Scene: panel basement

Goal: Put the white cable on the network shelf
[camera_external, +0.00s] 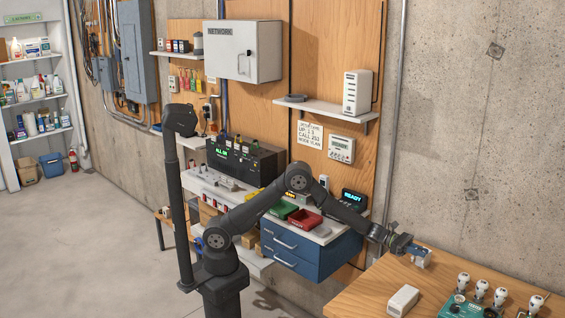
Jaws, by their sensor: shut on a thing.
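My gripper (412,250) is at the right, above the left end of the wooden bench. It is shut on a small pale grey-blue thing (422,258), partly hidden by the fingers; I cannot tell whether this is the white cable. No other white cable can be made out. A white wall shelf (330,114) sits right of and below the cabinet marked NETWORK (242,52). It holds a white upright box (357,92) at its right end and a small dark flat thing (292,98) at its left. My gripper is well below and right of this shelf.
The wooden bench (370,290) holds a white block (403,300) and a green board (462,307) with several white-topped knobs. Blue drawers (300,252), red (304,219) and green (282,210) bins stand behind my arm. The shelf's middle looks clear.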

